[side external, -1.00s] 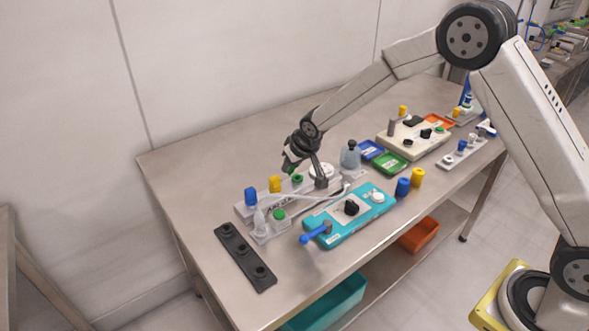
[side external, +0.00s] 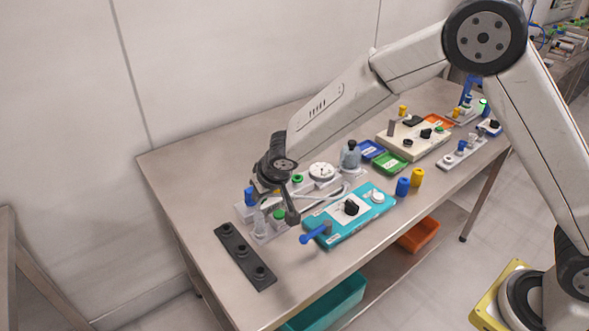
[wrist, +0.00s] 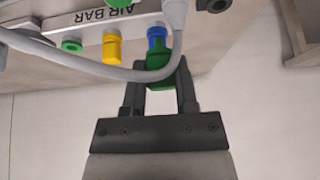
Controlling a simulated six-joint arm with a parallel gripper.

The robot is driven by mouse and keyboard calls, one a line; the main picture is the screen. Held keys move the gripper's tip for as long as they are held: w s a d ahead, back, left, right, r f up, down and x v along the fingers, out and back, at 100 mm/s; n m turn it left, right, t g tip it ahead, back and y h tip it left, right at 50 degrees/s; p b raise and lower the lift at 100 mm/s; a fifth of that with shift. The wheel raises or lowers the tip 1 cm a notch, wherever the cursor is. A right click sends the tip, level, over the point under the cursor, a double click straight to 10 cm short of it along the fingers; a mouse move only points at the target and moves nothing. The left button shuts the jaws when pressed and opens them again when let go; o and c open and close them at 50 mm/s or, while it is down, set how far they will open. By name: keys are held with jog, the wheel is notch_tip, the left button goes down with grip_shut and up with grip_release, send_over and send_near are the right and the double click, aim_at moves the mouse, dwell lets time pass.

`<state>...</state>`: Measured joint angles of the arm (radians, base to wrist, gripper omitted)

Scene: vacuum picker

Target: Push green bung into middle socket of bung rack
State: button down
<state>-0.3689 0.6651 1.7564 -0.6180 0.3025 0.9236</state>
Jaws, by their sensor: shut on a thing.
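My gripper (wrist: 160,88) is shut on the green bung (wrist: 161,76) in the wrist view. The black strip with three round sockets, which looks like the bung rack (side external: 235,241), lies flat at the table's left front, to the left of and below my gripper in the picture. Its middle socket (side external: 243,250) shows no green bung. The bung is apart from the rack.
The air bar (wrist: 85,33) carries a blue fitting (wrist: 156,34), a yellow fitting (wrist: 112,46) and a green fitting (wrist: 72,46). A pale hose (wrist: 95,70) curves close to my fingers. A teal box (side external: 330,236) with a blue handle (side external: 312,234) stands right of the rack.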

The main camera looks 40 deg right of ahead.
send_over(241, 247)
jog(key=s, duration=0.2)
notch_tip(241, 247, down, 3)
jog(key=shift+f, duration=0.1)
jog(key=shift+w+f, duration=0.1)
jog(key=shift+f, duration=0.95)
jog(key=c, duration=1)
grip_release()
grip_shut()
jog(key=shift+f, duration=1.25)
